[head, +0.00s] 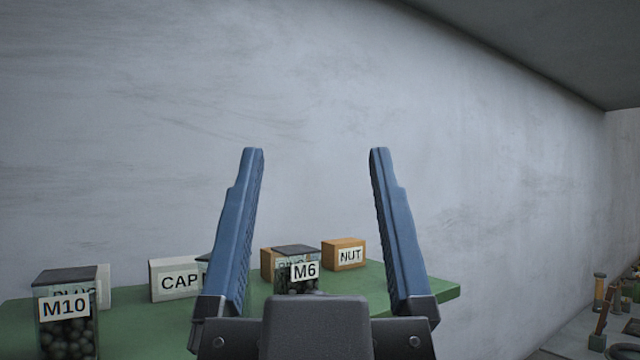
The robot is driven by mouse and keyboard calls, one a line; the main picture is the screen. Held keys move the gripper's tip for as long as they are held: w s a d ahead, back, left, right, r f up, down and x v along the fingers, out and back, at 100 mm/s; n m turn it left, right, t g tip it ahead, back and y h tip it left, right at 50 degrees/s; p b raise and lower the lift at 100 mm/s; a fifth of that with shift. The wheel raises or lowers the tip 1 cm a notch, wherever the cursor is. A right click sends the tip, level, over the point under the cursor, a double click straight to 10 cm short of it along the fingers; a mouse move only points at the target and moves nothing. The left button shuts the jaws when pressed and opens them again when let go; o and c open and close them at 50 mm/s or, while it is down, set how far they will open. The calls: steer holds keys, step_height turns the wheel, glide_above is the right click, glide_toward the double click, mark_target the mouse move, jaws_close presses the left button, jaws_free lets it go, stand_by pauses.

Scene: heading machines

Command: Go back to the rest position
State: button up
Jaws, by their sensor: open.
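Behind and below the fingers is a green table (440,290). The gripper's dark base hides part of the table and whatever stands behind it.
On the table are an M10 jar (66,320), a CAP box (172,280), an M6 jar (297,272) and an orange NUT box (345,254). Partly hidden boxes stand behind the jars. A grey wall (500,200) rises behind. Several loose parts (605,305) lie at far right.

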step_height(320, 180, down, 15)
steer(key=b, duration=1.4)
steer(key=shift+d+r, duration=0.2)
